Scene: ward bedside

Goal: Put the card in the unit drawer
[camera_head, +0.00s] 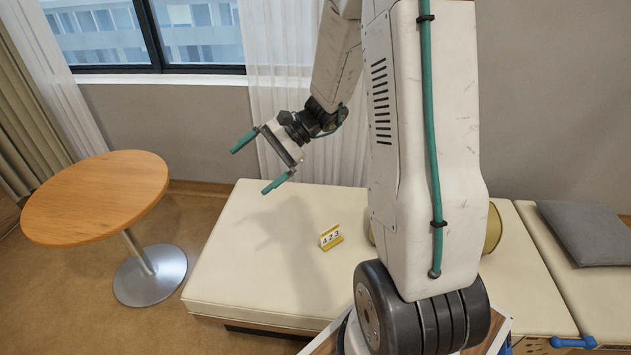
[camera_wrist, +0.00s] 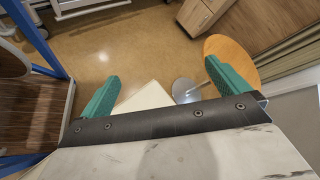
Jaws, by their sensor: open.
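A small white and yellow card (camera_head: 330,237) with the number 423 stands on the cream padded bench (camera_head: 225,285) in the head view. My gripper (camera_head: 257,166) is above the bench, to the upper left of the card and apart from it. Its two green fingers are wide apart with nothing between them. In the wrist view my gripper (camera_wrist: 168,90) is also open and empty, and the card does not show. A wooden unit with drawers (camera_wrist: 204,14) stands at the top of the wrist view. I cannot tell whether it is the task's unit.
A round wooden table (camera_head: 97,195) stands left of the bench. A grey cushion (camera_head: 588,230) lies at the right. A yellowish round object (camera_head: 492,228) is partly hidden behind my arm. A blue dumbbell (camera_head: 573,343) is at the lower right. The floor (camera_head: 75,300) at left is clear.

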